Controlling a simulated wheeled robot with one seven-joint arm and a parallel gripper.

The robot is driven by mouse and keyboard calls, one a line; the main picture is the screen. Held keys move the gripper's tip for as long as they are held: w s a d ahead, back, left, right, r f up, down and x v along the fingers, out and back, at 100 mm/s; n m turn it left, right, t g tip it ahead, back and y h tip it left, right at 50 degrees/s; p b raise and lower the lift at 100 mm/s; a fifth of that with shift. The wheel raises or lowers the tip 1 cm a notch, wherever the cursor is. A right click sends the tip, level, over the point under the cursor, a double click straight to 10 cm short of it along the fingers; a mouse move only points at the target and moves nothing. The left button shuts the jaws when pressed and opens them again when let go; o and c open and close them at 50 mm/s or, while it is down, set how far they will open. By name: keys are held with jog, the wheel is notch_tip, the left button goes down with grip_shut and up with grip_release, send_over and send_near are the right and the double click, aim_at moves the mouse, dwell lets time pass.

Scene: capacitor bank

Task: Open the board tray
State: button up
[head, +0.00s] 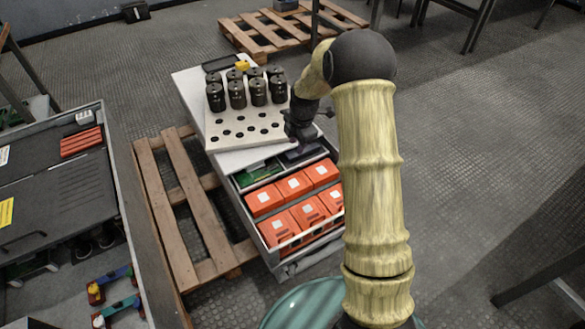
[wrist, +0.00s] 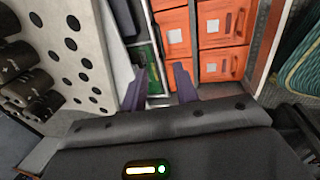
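A light grey drawer (head: 246,214) stands pulled out from under a white-topped cabinet (head: 190,85). It holds orange boxes (head: 294,185) in front and green boards (head: 258,173) in a narrow section at the back; I cannot tell whether this drawer is the board tray. My gripper (head: 299,150) is over the back part of the drawer, pointing down beside the cabinet top. In the wrist view my gripper (wrist: 160,88) has its two purple fingers apart, with green board (wrist: 153,70) and a divider between and beyond them. No object shows between the fingertips. Whether they touch anything is unclear.
A perforated plate (head: 245,130) with several black capacitors (head: 238,92) stands on the cabinet, left of my gripper. A wooden pallet (head: 190,215) lies left of the drawer. A workbench (head: 60,190) is further left. A green drum (head: 300,305) stands close in front.

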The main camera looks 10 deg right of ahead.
jog(key=f+b, duration=0.1)
jog(key=f, duration=0.3)
jog(key=w+f+b, duration=0.1)
jog(key=f+b, duration=0.1)
jog(key=f, duration=0.3)
jog(key=w+a+f+b, duration=0.1)
jog(key=f, duration=0.4)
jog(key=shift+w+b, duration=0.25)
jog(key=shift+b, duration=0.05)
grip_shut()
